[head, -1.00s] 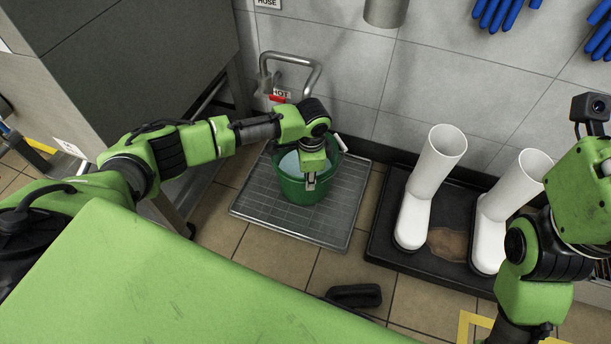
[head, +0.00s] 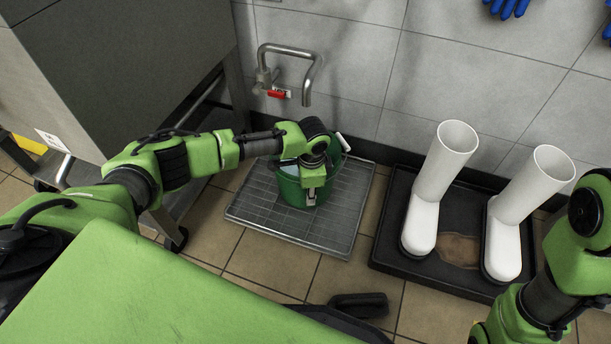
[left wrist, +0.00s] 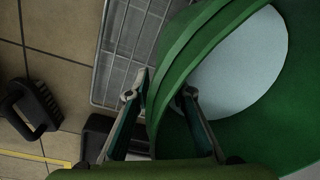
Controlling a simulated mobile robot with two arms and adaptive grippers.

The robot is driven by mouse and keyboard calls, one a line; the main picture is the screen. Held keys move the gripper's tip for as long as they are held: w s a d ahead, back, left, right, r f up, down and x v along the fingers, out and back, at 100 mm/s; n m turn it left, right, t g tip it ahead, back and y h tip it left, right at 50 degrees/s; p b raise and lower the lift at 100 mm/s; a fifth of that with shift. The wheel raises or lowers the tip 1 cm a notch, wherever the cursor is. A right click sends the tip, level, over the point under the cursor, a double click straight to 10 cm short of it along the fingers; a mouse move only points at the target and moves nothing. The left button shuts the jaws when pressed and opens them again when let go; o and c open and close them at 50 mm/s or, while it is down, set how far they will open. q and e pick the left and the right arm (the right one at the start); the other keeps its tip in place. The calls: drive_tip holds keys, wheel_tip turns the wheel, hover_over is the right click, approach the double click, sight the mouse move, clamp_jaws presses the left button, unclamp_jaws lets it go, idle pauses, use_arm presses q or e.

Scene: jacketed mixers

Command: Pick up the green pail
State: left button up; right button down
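The green pail (head: 288,190) stands upright on a metal floor grate and holds pale liquid or shows a pale inside. My left gripper (head: 311,196) is at its near rim, pointing down. In the left wrist view, the pail (left wrist: 292,118) fills the right side. There my left gripper (left wrist: 164,88) has its fingers apart, one outside the pail wall and one inside, with the rim between them. A gap seems to show, though I cannot tell whether either finger touches. The pail's white handle grip (head: 343,142) is at its right. My right gripper is out of view.
A bent tap (head: 290,50) with a red handle is on the wall behind the pail. The grate (head: 340,225) lies below it. White boots (head: 425,195) stand in a black tray (head: 400,262) to the right. A black brush (head: 360,304) lies on the floor in front.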

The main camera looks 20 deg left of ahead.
use_arm(q)
clamp_jaws()
drive_tip(key=shift+w+r, duration=0.25)
drive_tip(key=shift+r, duration=0.1)
drive_tip(key=shift+f, duration=0.1)
drive_tip(key=shift+s, duration=0.1)
